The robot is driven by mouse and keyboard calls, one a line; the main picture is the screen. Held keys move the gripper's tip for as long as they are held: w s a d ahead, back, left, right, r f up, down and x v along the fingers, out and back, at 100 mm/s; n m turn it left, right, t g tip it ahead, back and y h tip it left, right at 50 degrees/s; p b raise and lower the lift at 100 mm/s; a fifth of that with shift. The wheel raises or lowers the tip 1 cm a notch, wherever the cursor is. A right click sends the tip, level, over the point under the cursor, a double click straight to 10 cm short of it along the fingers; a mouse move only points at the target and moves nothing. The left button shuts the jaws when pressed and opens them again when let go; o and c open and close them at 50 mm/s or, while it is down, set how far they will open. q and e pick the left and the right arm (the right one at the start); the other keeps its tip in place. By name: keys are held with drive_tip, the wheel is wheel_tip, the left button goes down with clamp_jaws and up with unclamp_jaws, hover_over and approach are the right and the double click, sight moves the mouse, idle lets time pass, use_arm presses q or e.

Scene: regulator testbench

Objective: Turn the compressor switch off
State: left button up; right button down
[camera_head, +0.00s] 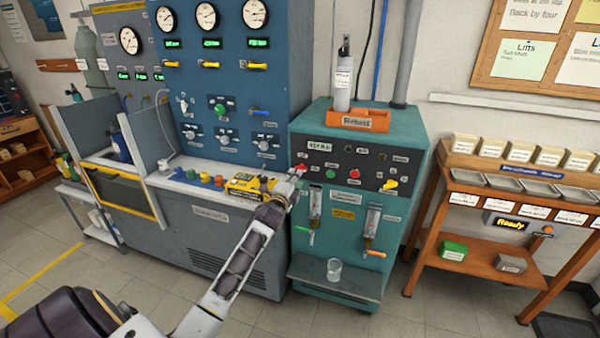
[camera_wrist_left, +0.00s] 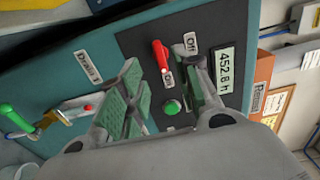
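The compressor switch is a red lever (camera_wrist_left: 160,56) on the dark panel of the teal cabinet (camera_head: 350,270). An "Off" label (camera_wrist_left: 191,42) and an "On" label (camera_wrist_left: 168,77) sit beside it. Its red part (camera_head: 300,167) also shows small in the head view, just beyond my gripper. My left gripper (camera_wrist_left: 158,62) is open. Its two green-padded fingers are on either side of the red lever as seen from the wrist, and I cannot tell if they touch it. In the head view my left gripper (camera_head: 292,180) is at the panel's left end. My right gripper is not in view.
A green button (camera_wrist_left: 172,107) and an hour display (camera_wrist_left: 226,70) sit close to the lever. A yellow handle (camera_head: 390,185) is at the panel's right. A glass (camera_head: 334,270) stands on the cabinet's low shelf. A wooden bench (camera_head: 470,200) stands to the right.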

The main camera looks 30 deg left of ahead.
use_arm(q)
drive_tip(key=x, duration=0.6)
idle(0.4)
drive_tip(key=shift+w, duration=0.2)
clamp_jaws()
